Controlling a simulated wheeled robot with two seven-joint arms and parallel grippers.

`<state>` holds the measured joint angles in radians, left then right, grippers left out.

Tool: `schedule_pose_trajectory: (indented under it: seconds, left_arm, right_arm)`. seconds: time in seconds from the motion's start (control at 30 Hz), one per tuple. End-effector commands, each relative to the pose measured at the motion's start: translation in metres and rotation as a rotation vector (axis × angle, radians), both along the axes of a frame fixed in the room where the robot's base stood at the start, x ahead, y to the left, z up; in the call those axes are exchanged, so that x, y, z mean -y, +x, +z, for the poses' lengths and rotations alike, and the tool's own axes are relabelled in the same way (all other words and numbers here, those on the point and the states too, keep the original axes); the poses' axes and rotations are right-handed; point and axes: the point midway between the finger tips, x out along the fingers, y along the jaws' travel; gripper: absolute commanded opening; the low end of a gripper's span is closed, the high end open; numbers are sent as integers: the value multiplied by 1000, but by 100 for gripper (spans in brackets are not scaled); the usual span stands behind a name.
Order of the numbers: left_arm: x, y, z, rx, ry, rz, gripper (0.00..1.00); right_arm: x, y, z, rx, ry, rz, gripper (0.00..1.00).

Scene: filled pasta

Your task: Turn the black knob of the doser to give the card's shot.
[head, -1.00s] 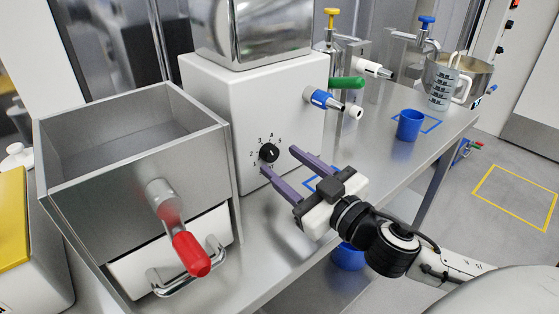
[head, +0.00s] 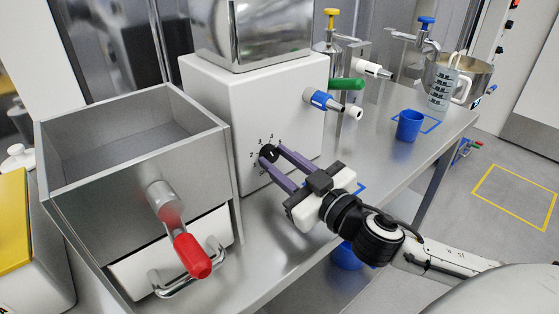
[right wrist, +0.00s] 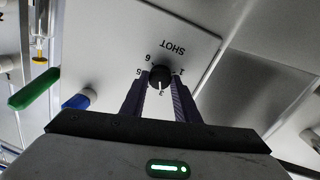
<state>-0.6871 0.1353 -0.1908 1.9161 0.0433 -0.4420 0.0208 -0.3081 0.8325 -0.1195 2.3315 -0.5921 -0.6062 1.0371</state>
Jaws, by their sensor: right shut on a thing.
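The doser is a white box (head: 215,105) with a shiny steel hopper (head: 262,30) on top. Its small black knob (head: 269,153) sits on the front face, ringed by printed numbers. In the right wrist view the knob (right wrist: 160,76) shows a pale pointer mark, with the word SHOT printed upside down beyond it. My right gripper (head: 272,155) has its purple fingers on either side of the knob and is shut on it; in the right wrist view the fingers (right wrist: 160,90) flank it. My left gripper is not in view. I see no card.
A steel bin (head: 135,175) with a red-tipped handle (head: 192,256) stands left of the doser. Blue, white and green nozzles stick out at its right. A blue cup (head: 409,125) and a grey jug (head: 441,90) stand further right on the steel bench.

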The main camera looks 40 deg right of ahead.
Motion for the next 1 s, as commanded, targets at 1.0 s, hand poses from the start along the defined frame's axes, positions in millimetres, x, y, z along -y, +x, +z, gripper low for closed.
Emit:
schedule_pose_trajectory:
  seconds: [1.0]
  left_arm:
    - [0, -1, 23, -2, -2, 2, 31]
  right_arm:
    - [0, 0, 0, 54, -679, 0, 6]
